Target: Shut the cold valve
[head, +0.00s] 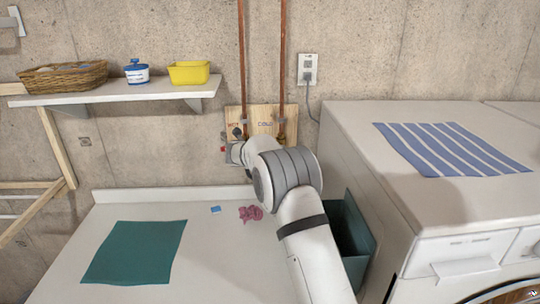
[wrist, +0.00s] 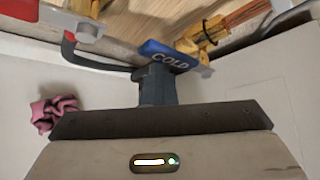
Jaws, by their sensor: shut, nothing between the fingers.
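The cold valve has a blue lever marked COLD (wrist: 168,55), in the upper middle of the wrist view. It points away from brass fittings (wrist: 208,35) at its right. My gripper (wrist: 155,75) is shut and empty, its fingertips right at the lever's near edge; whether they touch cannot be told. In the head view the wooden board (head: 262,112) carries the labels HOT and COLD under two copper pipes. My arm hides the cold valve and most of the gripper there.
A red handle (wrist: 20,8) sits at the wrist view's upper left. A pink cloth (head: 250,213) and a green cloth (head: 135,252) lie on the white counter. A washer (head: 360,140) stands right, beside a dark green bin (head: 350,235). A shelf (head: 120,92) hangs left.

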